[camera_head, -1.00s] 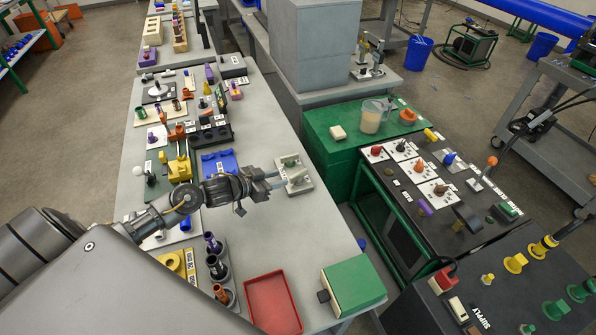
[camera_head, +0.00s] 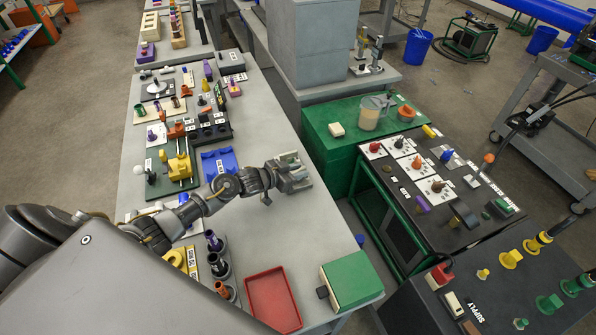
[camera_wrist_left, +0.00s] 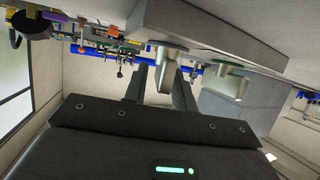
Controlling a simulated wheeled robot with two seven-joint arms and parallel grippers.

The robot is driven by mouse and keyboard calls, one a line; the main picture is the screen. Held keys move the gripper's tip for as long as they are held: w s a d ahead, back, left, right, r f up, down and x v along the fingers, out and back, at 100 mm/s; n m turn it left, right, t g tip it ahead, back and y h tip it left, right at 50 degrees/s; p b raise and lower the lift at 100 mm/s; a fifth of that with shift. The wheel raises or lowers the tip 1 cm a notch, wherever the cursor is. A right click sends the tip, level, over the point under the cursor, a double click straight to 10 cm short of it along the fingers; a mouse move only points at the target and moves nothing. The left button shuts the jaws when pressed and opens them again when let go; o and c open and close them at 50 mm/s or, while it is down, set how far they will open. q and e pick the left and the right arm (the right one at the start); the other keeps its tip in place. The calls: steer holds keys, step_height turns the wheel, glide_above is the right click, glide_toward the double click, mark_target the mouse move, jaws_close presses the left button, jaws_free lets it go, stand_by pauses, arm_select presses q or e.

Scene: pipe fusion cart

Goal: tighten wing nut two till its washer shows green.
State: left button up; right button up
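A grey block (camera_head: 304,183) lies on the bench near its right edge, its top largely hidden by my left gripper (camera_head: 280,170). In the left wrist view the block (camera_wrist_left: 205,30) is at the top. A pale wing nut (camera_wrist_left: 165,68) juts from it, between the two dark fingers of my left gripper (camera_wrist_left: 160,82). The fingers are apart, with a gap on the left side of the nut. A second wing nut (camera_wrist_left: 230,85) is to the right, outside the fingers, with a greenish tint near its base. I cannot read the nut numbers or the first nut's washer colour. My right gripper is out of view.
A blue tray (camera_head: 219,163) and a yellow fixture (camera_head: 180,167) are left of my gripper. A red tray (camera_head: 273,302) and a green-topped box (camera_head: 351,281) stand at the front. The bench between the block and these is clear. Grey cabinets (camera_head: 318,45) rise behind.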

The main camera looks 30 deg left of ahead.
arm_select(q)
steer(key=c, duration=0.5)
jaws_close()
steer(key=m+g+h+b, duration=0.1)
steer(key=b, duration=0.1)
steer(key=m+g+h+b, duration=0.1)
steer(key=m+h, duration=0.1)
steer(key=shift+w+a+f+b, duration=0.1)
steer(key=shift+f+b, duration=0.2)
steer(key=shift+b, duration=0.1)
steer(key=shift+r+m+g+h+b, duration=0.2)
steer(key=shift+m+g+h+b, duration=0.2)
steer(key=shift+m+b, duration=0.1)
steer(key=shift+r, duration=0.1)
steer(key=o, duration=0.7)
jaws_free()
